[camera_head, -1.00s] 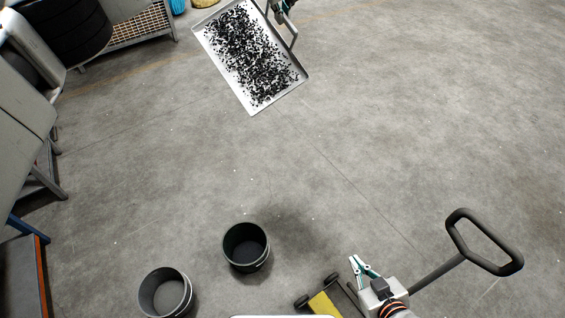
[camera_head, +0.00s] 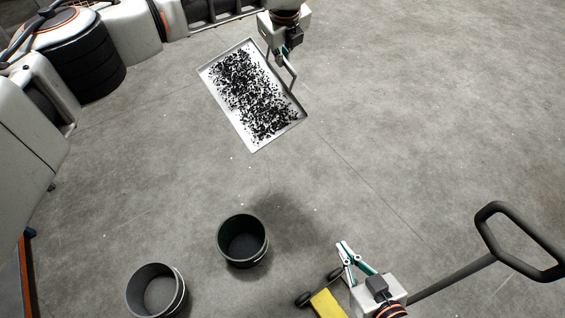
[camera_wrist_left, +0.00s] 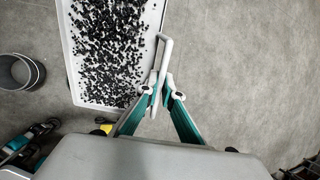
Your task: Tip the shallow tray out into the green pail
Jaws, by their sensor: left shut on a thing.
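The shallow white tray (camera_head: 207,76) is strewn with small black bits and is held above the floor, in the upper middle of the head view. My left gripper (camera_head: 280,60) is shut on its handle; the wrist view shows the fingertips (camera_wrist_left: 159,88) on the handle, beside the tray (camera_wrist_left: 67,45). Two dark round pails stand below in the head view. The nearer-to-middle pail (camera_head: 242,262) looks faintly greenish; the other pail (camera_head: 157,268) looks dark grey. Both look empty. My right gripper (camera_head: 344,252) is at the lower right, holding nothing visible; its finger opening is unclear.
One pail (camera_wrist_left: 20,72) shows at the left of the wrist view. A black loop handle (camera_head: 520,240) and a yellow block (camera_head: 328,303) with dark wheels are near my right arm. The concrete floor between is clear.

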